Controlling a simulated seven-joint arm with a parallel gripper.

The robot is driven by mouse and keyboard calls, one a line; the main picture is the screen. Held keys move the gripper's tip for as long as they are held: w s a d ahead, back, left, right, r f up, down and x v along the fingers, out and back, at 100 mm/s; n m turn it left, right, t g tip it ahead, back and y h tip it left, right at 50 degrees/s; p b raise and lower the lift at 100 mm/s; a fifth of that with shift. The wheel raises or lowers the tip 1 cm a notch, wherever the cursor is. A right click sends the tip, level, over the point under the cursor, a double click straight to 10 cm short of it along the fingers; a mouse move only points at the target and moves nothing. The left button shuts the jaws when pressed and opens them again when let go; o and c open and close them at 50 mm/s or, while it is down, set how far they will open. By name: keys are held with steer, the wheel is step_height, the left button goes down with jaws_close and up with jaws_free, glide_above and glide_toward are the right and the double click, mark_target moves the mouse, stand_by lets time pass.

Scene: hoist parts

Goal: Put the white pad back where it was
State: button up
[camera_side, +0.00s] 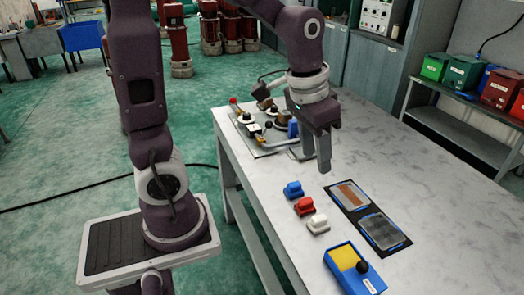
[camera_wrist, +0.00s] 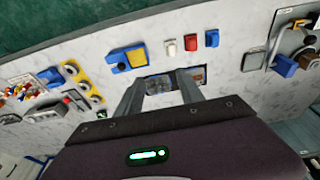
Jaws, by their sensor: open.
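The white pad (camera_side: 318,224) sits on the grey tabletop in the side view, at the near end of a short row with a red pad (camera_side: 304,206) and a blue pad (camera_side: 293,189). In the wrist view the white pad (camera_wrist: 171,48) is left of the red one. My gripper (camera_side: 324,165) hangs above the table, behind the row in the side view, apart from the pads. In the wrist view its fingers (camera_wrist: 159,84) are spread with nothing between them. A black board (camera_side: 353,206) with a brown panel and a dark grey panel lies beside the row.
A blue box with a yellow top and black knob (camera_side: 352,267) stands near the white pad. A plate with levers and fittings (camera_side: 262,132) lies at the table's far left. The wrist view shows more coloured parts (camera_wrist: 72,80) at left. The tabletop right of the board is bare.

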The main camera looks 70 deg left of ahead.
steer(key=s+d+r+t, duration=0.1)
steer(key=s+r, duration=0.1)
steer(key=s, duration=0.5)
steer(key=s+d+r+t, duration=0.1)
steer(key=s+r+t, duration=0.1)
steer(key=s, duration=0.5)
steer(key=shift+r, duration=0.8)
steer(key=shift+w+d, duration=0.1)
